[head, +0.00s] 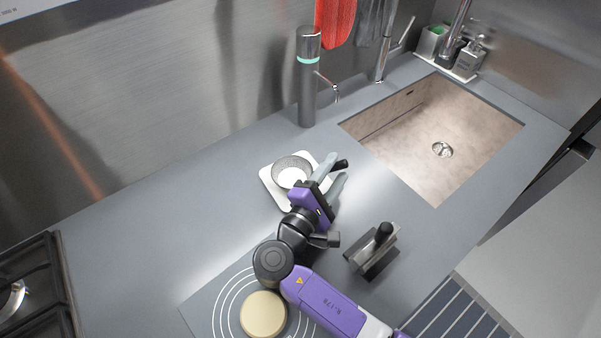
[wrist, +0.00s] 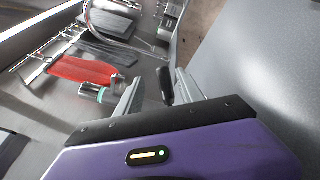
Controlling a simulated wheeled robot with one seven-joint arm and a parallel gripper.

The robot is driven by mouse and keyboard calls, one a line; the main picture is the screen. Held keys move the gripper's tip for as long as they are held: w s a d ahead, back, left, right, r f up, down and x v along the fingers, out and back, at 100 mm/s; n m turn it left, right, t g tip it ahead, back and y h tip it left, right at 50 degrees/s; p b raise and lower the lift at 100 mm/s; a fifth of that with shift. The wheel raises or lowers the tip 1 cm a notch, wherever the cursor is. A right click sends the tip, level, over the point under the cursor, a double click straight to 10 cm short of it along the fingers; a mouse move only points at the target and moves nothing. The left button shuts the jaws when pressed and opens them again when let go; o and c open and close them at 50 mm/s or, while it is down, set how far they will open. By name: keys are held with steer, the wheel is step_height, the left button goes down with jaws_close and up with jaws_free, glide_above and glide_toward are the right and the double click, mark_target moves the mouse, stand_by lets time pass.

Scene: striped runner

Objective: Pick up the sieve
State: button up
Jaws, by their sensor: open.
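The sieve (head: 291,170) is a round grey mesh bowl with a black handle, resting on a white square tray (head: 271,183) near the back of the counter. The end of its handle shows at the right in the head view. My gripper (head: 335,168) is open just right of the bowl, with its two grey fingers pointing toward the handle. In the wrist view, the dark handle of the sieve (wrist: 166,86) appears between the spread fingers of my gripper (wrist: 160,80). The bowl is not visible there. I cannot tell whether a finger touches the handle.
A tall metal dispenser (head: 308,85) stands behind the tray. The sink (head: 420,150) lies to the right. A metal block with a black knob (head: 374,250) is nearer, right of my arm. A round beige item (head: 263,314) sits on a ringed mat (head: 205,303).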

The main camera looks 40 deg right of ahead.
steer(key=x, duration=0.2)
steer(key=p+x, duration=0.1)
steer(key=x, duration=0.1)
steer(key=f+x, duration=0.1)
steer(key=shift+w+d+p, duration=0.25)
steer(key=shift+w+p, duration=0.05)
steer(key=shift+w, duration=0.15)
steer(key=shift+c, duration=0.3)
jaws_close()
